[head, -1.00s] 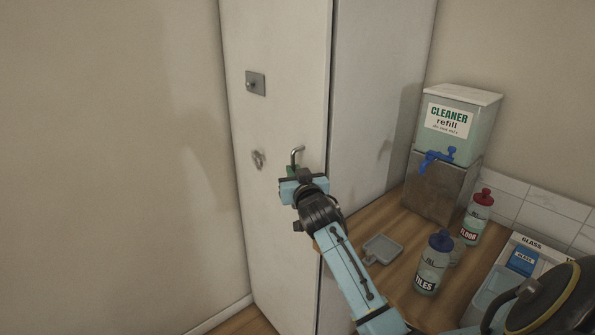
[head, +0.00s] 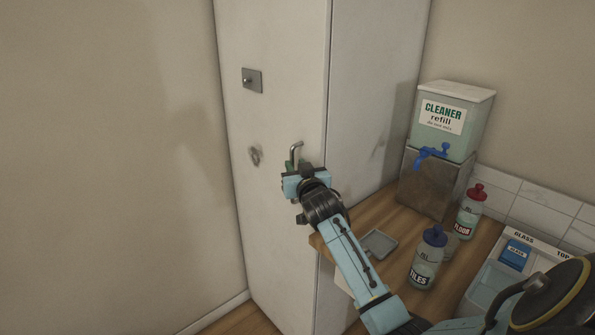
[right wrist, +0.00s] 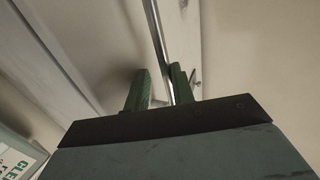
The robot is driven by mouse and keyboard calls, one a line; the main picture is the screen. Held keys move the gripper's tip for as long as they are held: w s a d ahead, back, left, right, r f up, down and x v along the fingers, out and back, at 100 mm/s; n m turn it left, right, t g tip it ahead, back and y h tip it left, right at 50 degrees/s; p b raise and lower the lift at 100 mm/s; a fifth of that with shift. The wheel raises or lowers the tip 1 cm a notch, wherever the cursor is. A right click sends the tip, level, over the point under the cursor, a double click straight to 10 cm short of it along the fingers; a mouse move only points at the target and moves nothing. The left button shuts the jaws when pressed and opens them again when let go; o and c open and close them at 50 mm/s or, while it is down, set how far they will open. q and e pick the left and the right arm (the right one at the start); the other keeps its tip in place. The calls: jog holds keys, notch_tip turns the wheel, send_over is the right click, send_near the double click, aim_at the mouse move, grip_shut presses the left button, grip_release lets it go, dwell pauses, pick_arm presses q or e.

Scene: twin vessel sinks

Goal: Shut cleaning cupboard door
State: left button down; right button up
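The cleaning cupboard (head: 375,90) is tall and white. Its door (head: 270,215) faces me at the left, with a metal bar handle (head: 295,152) near its right edge. The door looks closed or almost closed; I cannot tell whether a thin gap remains. My right gripper (head: 294,168) is at the lower part of the handle. In the right wrist view, its two green fingers (right wrist: 160,85) stand apart with the handle bar (right wrist: 158,40) running between them, close to the right finger. My left gripper is out of view.
A wooden counter (head: 397,225) stands right of the cupboard. It bears a cleaner dispenser (head: 452,118), a TILES bottle (head: 426,262), a FLOOR bottle (head: 470,213) and a small grey tray (head: 379,243). A plain wall (head: 100,150) is at the left.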

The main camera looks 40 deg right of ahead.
jog(key=v, duration=1.3)
jog(key=shift+s+p, duration=0.2)
jog(key=shift+p, duration=0.25)
jog(key=s+a+f+n+g+y, duration=0.1)
jog(key=s+a+f+g+y, duration=0.15)
jog(key=f, duration=0.95)
jog(key=s+a+f+n+g+y, duration=0.15)
jog(key=a+f, duration=0.25)
jog(key=f, duration=0.8)
jog(key=s+a+f+n+g+y, duration=0.1)
jog(key=s+a+f+g, duration=0.2)
jog(key=f, duration=0.9)
jog(key=s+a+f+n+g+y, duration=0.15)
jog(key=s+a+f+g, duration=0.3)
jog(key=s+f, duration=0.85)
jog(key=s+a+f+n+g, duration=0.1)
jog(key=s+f, duration=0.3)
jog(key=s, duration=0.7)
jog(key=s+a+f+n+g, duration=0.1)
jog(key=s+f+g, duration=0.2)
jog(key=s, duration=0.9)
notch_tip(320, 180, down, 2)
jog(key=shift+s+a+f, duration=0.15)
jog(key=shift+s+f, duration=0.1)
jog(key=shift+s, duration=0.05)
